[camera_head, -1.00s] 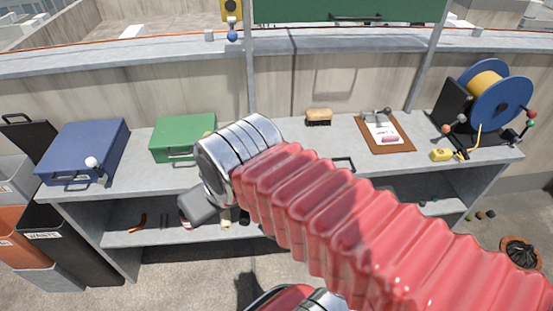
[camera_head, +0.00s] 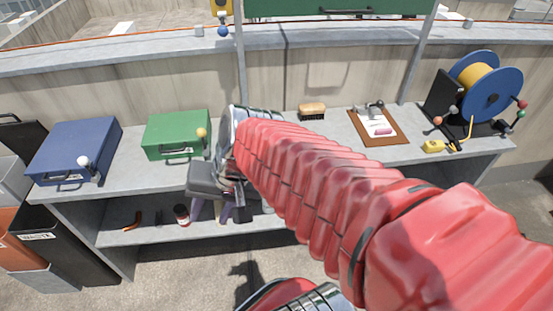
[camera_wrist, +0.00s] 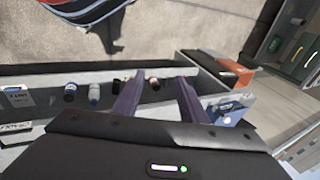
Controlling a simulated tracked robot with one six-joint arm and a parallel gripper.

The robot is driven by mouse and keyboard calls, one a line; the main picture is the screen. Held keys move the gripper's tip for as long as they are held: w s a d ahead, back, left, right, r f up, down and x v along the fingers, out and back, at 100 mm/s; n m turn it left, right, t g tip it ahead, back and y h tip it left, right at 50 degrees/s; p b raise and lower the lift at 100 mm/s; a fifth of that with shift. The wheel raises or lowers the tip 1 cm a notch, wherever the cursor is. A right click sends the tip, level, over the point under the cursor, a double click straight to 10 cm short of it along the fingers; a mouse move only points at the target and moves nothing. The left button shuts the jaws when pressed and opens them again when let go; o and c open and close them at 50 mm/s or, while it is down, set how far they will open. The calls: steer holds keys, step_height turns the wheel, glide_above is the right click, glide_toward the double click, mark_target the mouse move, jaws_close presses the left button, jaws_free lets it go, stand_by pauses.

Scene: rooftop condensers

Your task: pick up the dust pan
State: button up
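My gripper (camera_head: 211,212) is in front of the workbench, left of centre, with its purple fingers pointing down past the bench's front edge. The wrist view shows both fingers apart with nothing between them (camera_wrist: 158,78). I cannot make out a dust pan in either view. A tan brush with dark bristles (camera_head: 312,110) stands on the bench top near the wall. My red-sleeved arm hides the middle front of the bench and part of the shelf below.
A blue case (camera_head: 75,150) and a green case (camera_head: 178,134) sit on the bench's left. A clipboard (camera_head: 377,127) and a blue cable reel (camera_head: 492,86) are on its right. Small items, including a dark jar (camera_head: 182,214), stand on the lower shelf (camera_head: 140,234). Bins stand at left.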

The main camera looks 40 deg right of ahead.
steer(key=w+d+f+m+t+y, duration=0.1)
steer(key=w+d+f+m+t, duration=0.15)
steer(key=d+m, duration=0.45)
steer(key=w+d+f+m+t+y, duration=0.2)
steer(key=w+d+m+t, duration=0.15)
steer(key=d+m, duration=0.45)
steer(key=s+d+f+m+t+h, duration=0.1)
steer(key=d+m+t+h, duration=0.1)
steer(key=d+m, duration=0.5)
steer(key=s+d+f+m+t+h, duration=0.1)
steer(key=d+f+m+h, duration=0.1)
steer(key=d+m+h, duration=0.2)
steer(key=d+m, duration=0.3)
steer(key=d, duration=0.1)
steer(key=shift+s+d+t, duration=0.15)
steer(key=shift+d+t, duration=0.15)
steer(key=shift+t, duration=0.1)
steer(key=x, duration=0.8)
steer(key=shift+w+f, duration=0.15)
steer(key=shift+w, duration=0.15)
steer(key=shift+x, duration=2.6)
steer(key=shift+a+f, duration=0.1)
steer(key=shift+a, duration=0.05)
